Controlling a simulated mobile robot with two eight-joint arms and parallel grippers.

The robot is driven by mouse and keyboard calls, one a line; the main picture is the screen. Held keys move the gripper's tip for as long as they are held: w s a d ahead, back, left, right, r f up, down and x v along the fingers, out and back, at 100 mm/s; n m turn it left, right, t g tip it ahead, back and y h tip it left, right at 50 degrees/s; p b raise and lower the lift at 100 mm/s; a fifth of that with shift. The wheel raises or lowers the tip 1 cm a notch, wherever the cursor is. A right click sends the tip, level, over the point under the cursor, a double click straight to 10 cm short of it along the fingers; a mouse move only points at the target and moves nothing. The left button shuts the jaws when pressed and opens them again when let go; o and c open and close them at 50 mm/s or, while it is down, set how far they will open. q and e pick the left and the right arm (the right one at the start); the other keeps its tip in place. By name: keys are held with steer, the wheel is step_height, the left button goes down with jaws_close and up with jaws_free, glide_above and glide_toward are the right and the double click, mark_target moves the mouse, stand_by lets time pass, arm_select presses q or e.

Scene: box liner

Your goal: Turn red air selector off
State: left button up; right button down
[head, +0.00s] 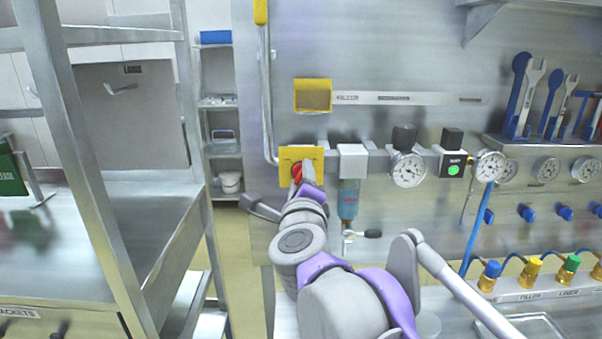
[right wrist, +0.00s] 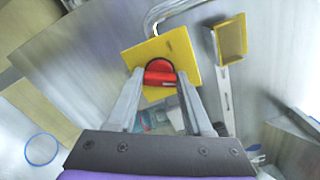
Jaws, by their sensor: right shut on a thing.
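The red air selector (head: 297,172) is a red knob on a yellow square plate (head: 314,155) fixed to the steel wall panel. In the right wrist view the red selector (right wrist: 159,74) sits between the two fingertips, on the yellow plate (right wrist: 180,46). My right gripper (head: 306,172) reaches up to the plate and is shut on the selector; it also shows in the right wrist view (right wrist: 160,82). The gripper covers part of the knob in the head view. My left gripper is not in view.
Right of the plate are a blue filter bowl (head: 348,200), a pressure gauge (head: 408,169) and a block with a green marker (head: 453,168). A yellow open box (head: 313,96) is above the plate. A steel pipe (head: 267,95) runs down beside it. A steel rack stands left.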

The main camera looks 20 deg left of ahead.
steer(key=n+p, duration=0.1)
steer(key=n, duration=1.3)
steer(key=shift+f+p, duration=0.15)
steer(key=shift+p, duration=0.15)
steer(key=shift+n, duration=0.4)
steer(key=shift+c, duration=1.5)
jaws_free()
steer(key=v, duration=1.1)
steer(key=shift+b, duration=0.4)
steer(key=shift+w, duration=0.1)
